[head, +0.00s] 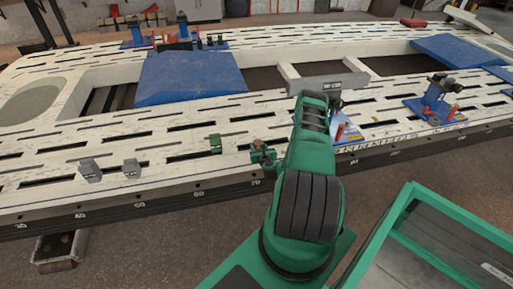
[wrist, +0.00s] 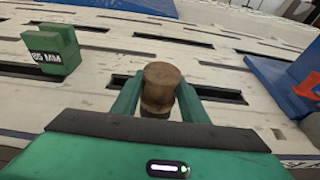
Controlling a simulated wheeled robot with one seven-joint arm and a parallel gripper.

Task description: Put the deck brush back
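My gripper (wrist: 160,78) has its two green fingers against both sides of a brown, worn wooden cylinder (wrist: 160,88) in the wrist view. The cylinder stands between the fingers, above the white slotted bench top. No bristles show, so I cannot tell whether it is part of the deck brush. In the head view my gripper (head: 262,156) is low over the near part of the bench, left of my arm. The cylinder is not clear there. No other deck brush is recognisable.
A green block marked 85 MM (wrist: 55,48) stands left of my gripper; it also shows in the head view (head: 215,143). Two grey blocks (head: 90,170) (head: 131,168) stand farther left. A blue-based clamp (head: 345,130) is close on the right. A green-framed case (head: 440,240) is at lower right.

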